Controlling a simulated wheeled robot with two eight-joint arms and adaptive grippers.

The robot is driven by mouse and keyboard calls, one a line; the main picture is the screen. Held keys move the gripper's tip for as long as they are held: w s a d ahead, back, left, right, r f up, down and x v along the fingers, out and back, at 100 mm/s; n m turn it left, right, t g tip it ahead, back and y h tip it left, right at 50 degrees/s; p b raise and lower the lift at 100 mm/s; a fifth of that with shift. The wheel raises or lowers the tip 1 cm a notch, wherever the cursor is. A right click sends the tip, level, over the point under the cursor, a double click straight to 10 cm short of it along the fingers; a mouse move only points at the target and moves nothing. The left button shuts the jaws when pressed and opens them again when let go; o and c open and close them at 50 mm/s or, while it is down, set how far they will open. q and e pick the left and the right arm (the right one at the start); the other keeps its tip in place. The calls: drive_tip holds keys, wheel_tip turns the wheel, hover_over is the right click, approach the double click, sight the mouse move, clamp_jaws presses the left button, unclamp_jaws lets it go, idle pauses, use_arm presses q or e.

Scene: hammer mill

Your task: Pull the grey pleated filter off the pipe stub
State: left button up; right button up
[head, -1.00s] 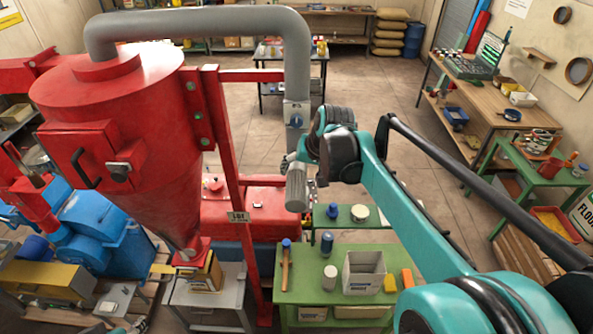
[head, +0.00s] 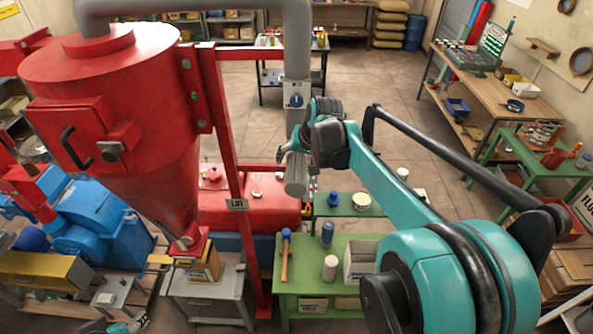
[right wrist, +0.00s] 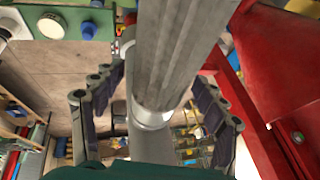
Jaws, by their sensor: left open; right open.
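The grey pleated filter (head: 296,178) hangs below the vertical grey pipe (head: 297,125). In the right wrist view the filter (right wrist: 178,50) is a large ridged cylinder, with a pale ring at its end and a smooth pipe (right wrist: 150,148) beyond. My right gripper (head: 291,152) is at the filter's upper part; the wrist view shows its fingers (right wrist: 155,103) open, one on each side of the filter and pipe, with gaps visible. In the head view, the exact joint is hidden by the gripper. My left gripper (head: 97,327) is open, only partly visible at the bottom-left edge, far from the filter.
A red cyclone (head: 115,100) and red post (head: 228,150) stand left of the filter. Open floor lies behind the pipe.

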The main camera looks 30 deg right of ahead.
sight(298, 174)
drive_tip(key=c, duration=1.4)
drive_tip(key=shift+a, duration=0.1)
drive_tip(key=shift+s+a+p, duration=0.15)
drive_tip(key=shift+s+a, duration=0.35)
drive_tip(key=shift+s, duration=0.35)
drive_tip(key=shift+s+a+p, duration=0.15)
drive_tip(key=shift+s+a, duration=0.35)
drive_tip(key=shift+s, duration=0.35)
drive_tip(key=shift+s+a+p, duration=0.15)
drive_tip(key=shift+s+a, duration=0.35)
drive_tip(key=shift+s, duration=0.35)
